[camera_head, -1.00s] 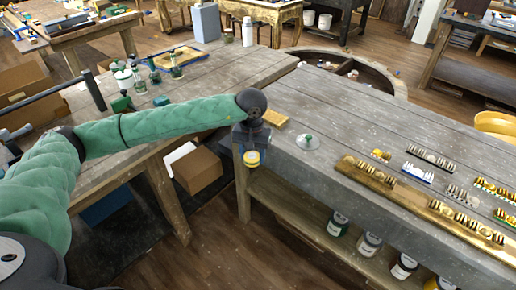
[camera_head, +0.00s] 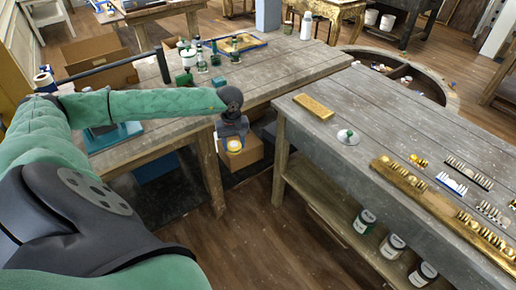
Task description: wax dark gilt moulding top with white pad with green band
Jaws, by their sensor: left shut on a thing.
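My left gripper (camera_head: 233,140) points down over the gap between the two benches, left of the grey bench's corner. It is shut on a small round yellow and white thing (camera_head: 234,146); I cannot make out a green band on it. A long gilt moulding (camera_head: 440,206) lies along the front edge of the grey bench (camera_head: 345,185), with small ornaments on and beside it. A shorter, plain gold block (camera_head: 313,107) lies near the bench's left end. A pale disc with a green knob (camera_head: 347,136) lies between them. My right gripper is not in view.
A wooden bench (camera_head: 290,60) behind holds several green bottles (camera_head: 201,58) and a white bottle (camera_head: 306,26). A cardboard box (camera_head: 248,150) stands below my left gripper. Tins (camera_head: 364,221) stand on the grey bench's lower shelf. The bench's back middle is clear.

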